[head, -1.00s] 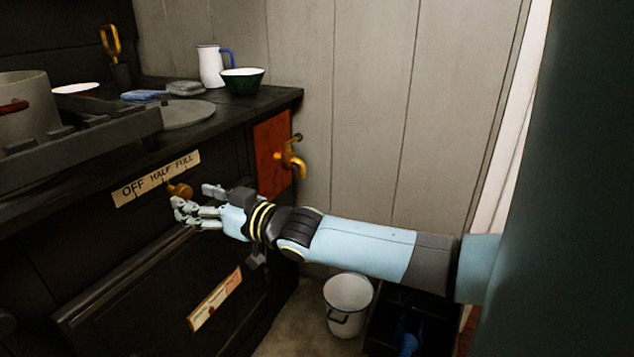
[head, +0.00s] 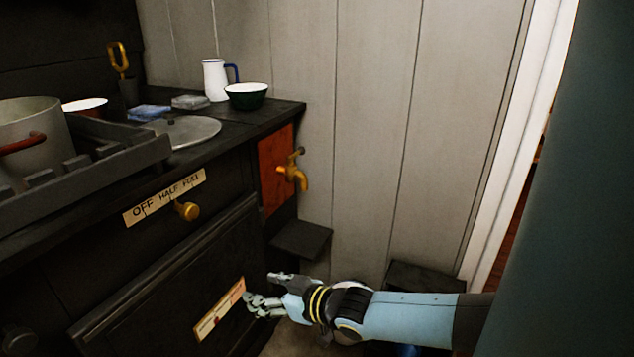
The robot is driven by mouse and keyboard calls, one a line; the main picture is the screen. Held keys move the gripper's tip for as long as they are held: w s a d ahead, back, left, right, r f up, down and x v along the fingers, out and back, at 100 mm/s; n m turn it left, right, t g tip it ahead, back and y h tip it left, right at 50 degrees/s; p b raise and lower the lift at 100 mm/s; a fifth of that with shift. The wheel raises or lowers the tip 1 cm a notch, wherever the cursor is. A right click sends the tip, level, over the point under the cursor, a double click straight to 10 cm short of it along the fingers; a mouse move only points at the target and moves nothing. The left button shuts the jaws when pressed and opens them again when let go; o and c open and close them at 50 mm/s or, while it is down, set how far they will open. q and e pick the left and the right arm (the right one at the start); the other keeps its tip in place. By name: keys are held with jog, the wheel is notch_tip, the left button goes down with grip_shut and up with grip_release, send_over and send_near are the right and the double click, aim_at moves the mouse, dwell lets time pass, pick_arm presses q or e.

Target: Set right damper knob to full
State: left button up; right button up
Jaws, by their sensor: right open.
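The right damper knob (head: 187,211) is a brass knob on the dark stove front, just below a label plate (head: 165,198) reading OFF, HALF, FULL. The knob sits below the right part of the plate, near FULL; its exact setting is hard to tell. My right gripper (head: 262,290) is open and empty, below and to the right of the knob, apart from it. It is in front of the lower stove door, near a tilted label (head: 220,309). My left gripper is not in view.
A brass tap (head: 292,172) juts from the stove's red side panel (head: 275,165). A pot (head: 30,135), rail, white jug (head: 216,80) and green bowl (head: 246,96) are on the stove top. A dark ledge (head: 302,239) sits below the tap.

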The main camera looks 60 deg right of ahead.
jog(key=s+f+g, duration=0.4)
jog(key=s+f, duration=0.8)
jog(key=f, duration=0.2)
jog(key=shift+a+f+g+h, duration=0.25)
jog(key=shift+f+g+h, duration=0.15)
